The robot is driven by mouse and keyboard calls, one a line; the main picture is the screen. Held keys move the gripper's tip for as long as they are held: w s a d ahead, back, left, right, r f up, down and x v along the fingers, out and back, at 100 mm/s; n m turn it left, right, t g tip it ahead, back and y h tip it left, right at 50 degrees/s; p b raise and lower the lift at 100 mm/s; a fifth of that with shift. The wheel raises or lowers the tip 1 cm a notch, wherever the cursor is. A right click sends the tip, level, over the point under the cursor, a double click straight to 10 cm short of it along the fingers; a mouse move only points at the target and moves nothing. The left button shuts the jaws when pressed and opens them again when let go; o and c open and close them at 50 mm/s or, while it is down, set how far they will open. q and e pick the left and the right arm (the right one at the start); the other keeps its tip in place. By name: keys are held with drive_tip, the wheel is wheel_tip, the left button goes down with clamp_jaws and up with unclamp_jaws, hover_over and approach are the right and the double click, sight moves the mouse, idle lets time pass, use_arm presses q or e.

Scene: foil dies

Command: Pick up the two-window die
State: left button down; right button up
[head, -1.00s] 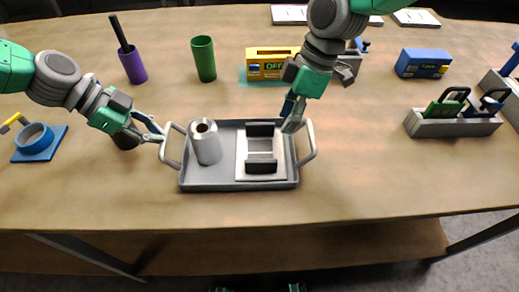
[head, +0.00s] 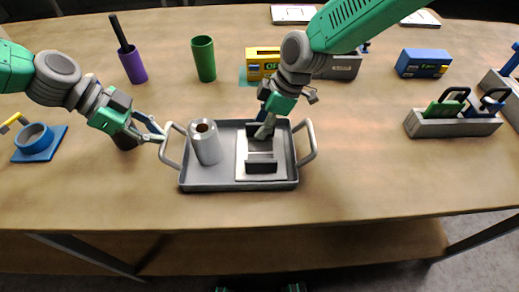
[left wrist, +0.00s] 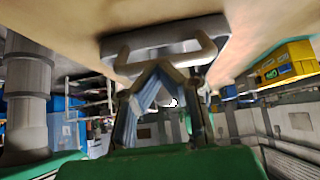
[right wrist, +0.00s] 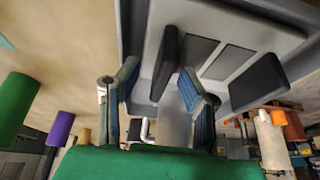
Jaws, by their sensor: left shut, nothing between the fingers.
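A pale plate (head: 250,174) lies in the grey tray (head: 215,186). It carries two dark upright blocks, and two grey rectangles show between them in the right wrist view (right wrist: 240,20); I cannot tell for sure that it is the two-window die. My right gripper (head: 265,130) is open over the plate's back part, near the far dark block (right wrist: 168,55); its fingers (right wrist: 158,90) look empty. My left gripper (head: 160,134) is shut and empty beside the tray's left handle (head: 168,150), which lies ahead of the fingers (left wrist: 158,70) in the left wrist view.
A silver roll (head: 206,145) stands in the tray's left part. A yellow box (head: 260,56), a blue box (head: 422,63), a green cup (head: 203,58) and a purple cup (head: 133,66) stand behind. The front table is clear.

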drive_tip(key=shift+a+f, duration=0.3)
drive_tip(key=shift+f, duration=0.3)
clamp_jaws()
drive_tip(key=shift+r, duration=0.2)
wheel_tip(320, 180, up, 10)
drive_tip(key=shift+f, duration=0.1)
